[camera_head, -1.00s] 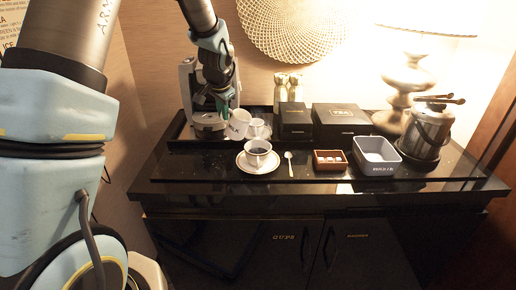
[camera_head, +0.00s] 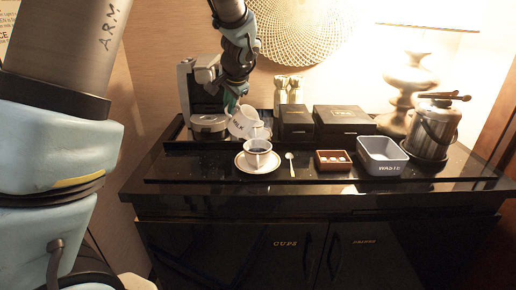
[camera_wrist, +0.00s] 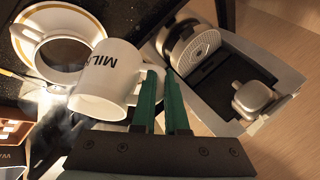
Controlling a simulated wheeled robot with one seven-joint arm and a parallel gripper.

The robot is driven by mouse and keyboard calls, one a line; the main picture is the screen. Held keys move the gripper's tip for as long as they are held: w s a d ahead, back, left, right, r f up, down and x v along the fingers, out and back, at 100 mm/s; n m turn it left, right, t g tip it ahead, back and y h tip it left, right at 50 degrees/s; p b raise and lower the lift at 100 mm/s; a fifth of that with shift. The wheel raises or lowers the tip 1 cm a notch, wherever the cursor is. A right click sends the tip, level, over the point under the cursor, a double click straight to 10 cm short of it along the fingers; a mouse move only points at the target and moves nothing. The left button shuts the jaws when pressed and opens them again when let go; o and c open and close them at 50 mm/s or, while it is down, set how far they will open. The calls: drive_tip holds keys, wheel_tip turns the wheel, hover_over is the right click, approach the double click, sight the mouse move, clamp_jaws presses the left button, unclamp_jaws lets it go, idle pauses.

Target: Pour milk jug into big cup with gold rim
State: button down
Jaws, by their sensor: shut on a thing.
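The white milk jug (camera_head: 243,122) is marked MILK and is held tilted by my gripper (camera_head: 232,100). In the wrist view the jug (camera_wrist: 103,84) is left of the green fingers of my gripper (camera_wrist: 162,92), which are shut at its handle. The big cup with the gold rim (camera_head: 257,152) stands on its saucer (camera_head: 243,163) at the front. In the wrist view the cup (camera_wrist: 32,32) holds dark liquid, and the jug overlaps its right edge. The jug is above and just behind the cup in the head view. No milk stream is visible.
A coffee machine (camera_head: 205,95) stands behind on the left. A spoon (camera_head: 291,165), a small wooden tray (camera_head: 333,167) and a grey waste bin (camera_head: 382,160) sit right of the cup. Black boxes (camera_head: 343,121) and a metal bucket (camera_head: 432,130) stand further right.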

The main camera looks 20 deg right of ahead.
drive_tip(key=shift+s+d+r+b, duration=0.1)
drive_tip(key=shift+r+b, duration=0.05)
drive_tip(key=shift+b, duration=0.35)
drive_tip(key=shift+s+d+m+t+y+b, duration=0.4)
drive_tip(key=shift+t+y+b, duration=0.5)
drive_tip(key=shift+b, duration=1.75)
idle(1.5)
drive_tip(key=shift+s, duration=0.1)
